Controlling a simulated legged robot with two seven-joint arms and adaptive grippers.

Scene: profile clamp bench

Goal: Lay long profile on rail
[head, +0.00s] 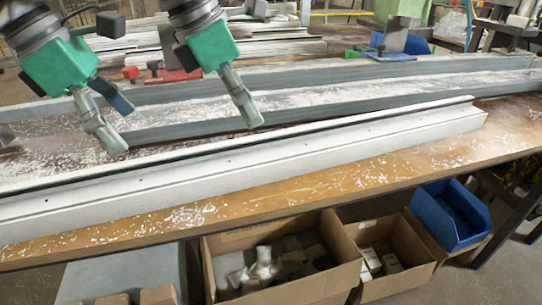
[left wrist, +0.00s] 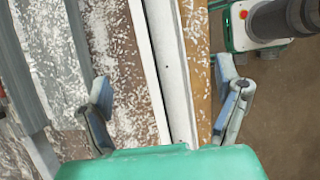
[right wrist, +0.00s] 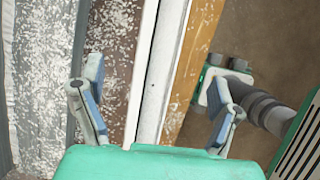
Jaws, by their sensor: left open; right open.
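The long profile (head: 250,160) is a long white bar with small holes and a dark groove along its back edge. It lies along the bench's front side; its left end is out of view in the head view. Long grey rails (head: 330,117) run behind it; I cannot tell which is the task's rail. My left gripper (head: 122,130) is open and empty above the profile's left part. My right gripper (head: 222,95) is open and empty further right. Both wrist views show the profile (left wrist: 174,75) (right wrist: 157,80) running between the spread fingers, apart from them.
White shavings cover the wooden bench (head: 400,160). Cardboard boxes (head: 285,285) with parts and a blue bin (head: 451,214) stand below its front edge. Red (head: 165,77) and blue (head: 391,55) clamp-like fixtures stand behind the rails. More profiles lie at the back.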

